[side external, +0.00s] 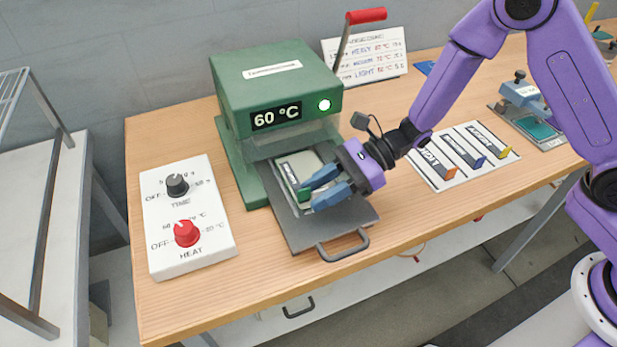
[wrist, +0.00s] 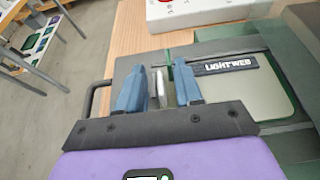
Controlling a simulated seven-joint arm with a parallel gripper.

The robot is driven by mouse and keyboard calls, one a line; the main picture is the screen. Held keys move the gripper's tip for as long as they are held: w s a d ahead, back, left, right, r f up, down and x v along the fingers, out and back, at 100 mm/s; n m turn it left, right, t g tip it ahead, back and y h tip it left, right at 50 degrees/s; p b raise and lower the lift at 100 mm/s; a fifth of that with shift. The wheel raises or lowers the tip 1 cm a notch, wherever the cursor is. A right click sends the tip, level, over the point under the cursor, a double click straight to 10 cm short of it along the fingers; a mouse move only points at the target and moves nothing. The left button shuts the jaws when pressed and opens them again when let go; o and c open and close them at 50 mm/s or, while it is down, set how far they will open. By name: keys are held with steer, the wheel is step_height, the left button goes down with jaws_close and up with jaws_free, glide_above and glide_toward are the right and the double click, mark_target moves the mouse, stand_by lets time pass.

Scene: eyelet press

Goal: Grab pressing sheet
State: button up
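The pale pressing sheet (side external: 306,163) lies on the dark pull-out tray (side external: 356,210) at the front of the green press. Its black strip reads LIGHT WEB (wrist: 228,65) in the wrist view, where its pale surface (wrist: 262,92) also shows. A green tab (side external: 303,194) is at its near end in the side view. My gripper (side external: 317,188) is low over the tray at that end. In the wrist view my gripper (wrist: 160,75) has its two blue fingers apart, with a pale narrow piece visible between them. I cannot tell whether they touch the tab.
The green press (side external: 275,80) reads 60 °C and has a red-knobbed lever (side external: 366,16). A white control box (side external: 187,215) stands left. A white card rack with coloured tabs (side external: 463,156) lies right. The tray handle (side external: 343,248) juts toward the table's front edge.

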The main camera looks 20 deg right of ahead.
jaws_close()
steer(key=shift+r, duration=0.1)
stand_by(0.3)
